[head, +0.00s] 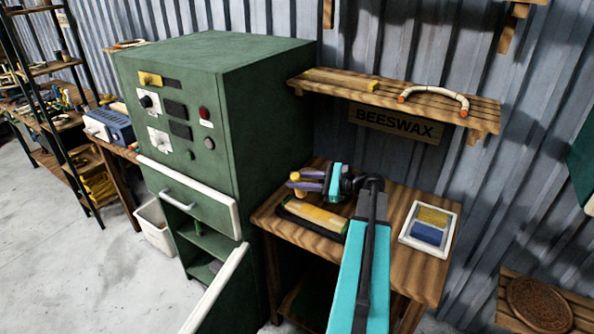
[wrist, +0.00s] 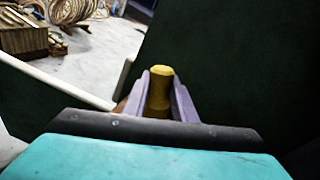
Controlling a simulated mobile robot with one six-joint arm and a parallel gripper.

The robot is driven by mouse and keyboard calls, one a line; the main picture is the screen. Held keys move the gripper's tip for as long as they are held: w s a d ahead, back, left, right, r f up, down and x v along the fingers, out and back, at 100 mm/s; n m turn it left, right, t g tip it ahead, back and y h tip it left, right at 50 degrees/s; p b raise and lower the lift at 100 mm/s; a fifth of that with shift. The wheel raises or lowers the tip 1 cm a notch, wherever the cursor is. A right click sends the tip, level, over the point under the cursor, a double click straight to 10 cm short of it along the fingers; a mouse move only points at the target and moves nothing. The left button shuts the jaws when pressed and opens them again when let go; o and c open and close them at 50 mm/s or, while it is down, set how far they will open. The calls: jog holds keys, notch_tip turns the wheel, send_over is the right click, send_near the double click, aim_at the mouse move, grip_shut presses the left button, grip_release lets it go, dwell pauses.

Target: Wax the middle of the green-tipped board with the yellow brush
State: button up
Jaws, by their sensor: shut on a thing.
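My gripper (head: 306,185) has purple fingers and is shut on the yellow brush (head: 295,178). In the wrist view the yellow, knob-like end of the brush (wrist: 159,88) stands between the two fingers (wrist: 160,100); its bristles cannot be made out. The board (head: 318,215) is pale yellow with some green and lies in a dark holder on the wooden table. The gripper and brush are above the board's far left part, apart from its middle. Contact between brush and board cannot be told.
A white tray (head: 405,238) with yellow and blue blocks sits on the table's right side. A green cabinet (head: 270,150) with open door stands close on the left.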

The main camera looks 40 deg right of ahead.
jog(key=shift+s+d+r+p, duration=0.1)
jog(key=shift+r+p, duration=0.3)
jog(key=shift+r, duration=0.35)
jog(key=shift+s+d+r+p, duration=0.1)
jog(key=shift+r+p, duration=0.25)
jog(key=shift+r, duration=0.35)
jog(key=shift+w+a+f, duration=0.1)
jog(key=shift+w+a, duration=0.05)
jog(key=shift+w, duration=0.05)
